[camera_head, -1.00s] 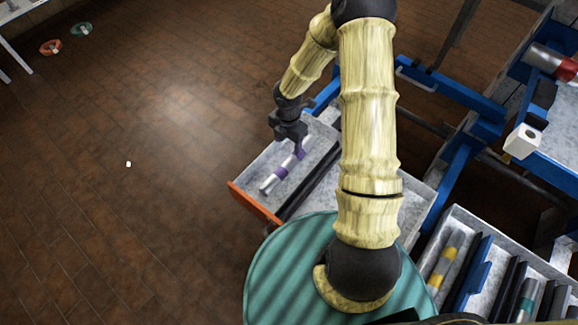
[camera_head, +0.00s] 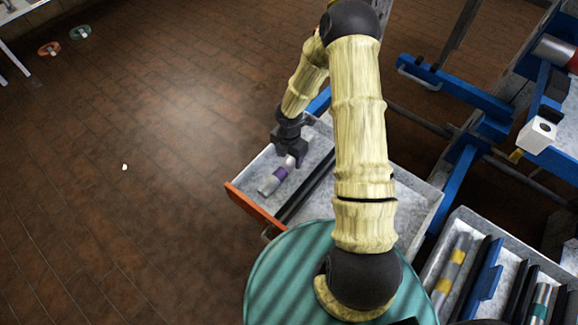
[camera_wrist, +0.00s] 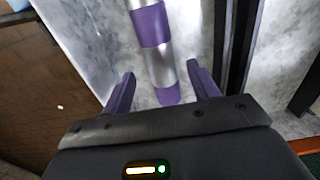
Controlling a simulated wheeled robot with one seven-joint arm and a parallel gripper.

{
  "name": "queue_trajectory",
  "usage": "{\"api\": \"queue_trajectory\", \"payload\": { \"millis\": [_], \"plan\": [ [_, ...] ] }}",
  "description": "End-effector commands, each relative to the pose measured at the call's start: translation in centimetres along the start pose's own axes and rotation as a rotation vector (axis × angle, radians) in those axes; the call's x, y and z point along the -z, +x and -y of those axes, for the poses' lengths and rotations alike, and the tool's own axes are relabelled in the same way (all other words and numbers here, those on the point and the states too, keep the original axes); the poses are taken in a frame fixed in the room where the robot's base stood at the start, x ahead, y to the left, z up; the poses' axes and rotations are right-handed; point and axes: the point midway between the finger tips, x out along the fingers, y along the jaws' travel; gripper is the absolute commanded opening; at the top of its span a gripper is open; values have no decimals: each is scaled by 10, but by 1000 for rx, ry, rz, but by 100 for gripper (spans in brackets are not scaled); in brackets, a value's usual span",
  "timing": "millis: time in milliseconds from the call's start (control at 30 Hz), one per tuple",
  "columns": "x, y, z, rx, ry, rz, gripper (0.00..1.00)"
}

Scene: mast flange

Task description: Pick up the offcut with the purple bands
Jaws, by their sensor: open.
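The offcut with the purple bands (camera_head: 272,181) is a silvery tube lying in the grey drawer (camera_head: 248,177) with the orange front. In the wrist view the offcut (camera_wrist: 157,62) runs up the picture, with one purple band mid-length and another at its near end. My gripper (camera_head: 293,158) is over the offcut's far part in the head view and hides some of it. In the wrist view my gripper (camera_wrist: 158,86) is open, one purple-tipped finger on each side of the offcut's near end. I cannot tell the exact height of the fingers above it.
A black divider (camera_head: 308,186) runs along the drawer, right of the offcut. Another drawer at lower right holds a yellow-banded tube (camera_head: 452,270) and a green-banded tube (camera_head: 540,303). A white block (camera_head: 537,135) sits at right. The floor at left is mostly clear.

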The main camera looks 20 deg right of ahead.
Motion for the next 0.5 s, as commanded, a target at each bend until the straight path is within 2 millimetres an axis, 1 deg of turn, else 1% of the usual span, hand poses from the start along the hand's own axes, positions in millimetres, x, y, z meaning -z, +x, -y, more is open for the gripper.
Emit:
{"api": "queue_trajectory", "payload": {
  "millis": [33, 100, 200, 500],
  "plan": [
    [0, 13, 1, 1, 1, -1, 60],
    [0, 23, 2, 2, 0, -1, 60],
    [-1, 32, 1, 1, 0, 0, 60],
    [-1, 31, 1, 0, 1, 0, 60]
  ]
}}
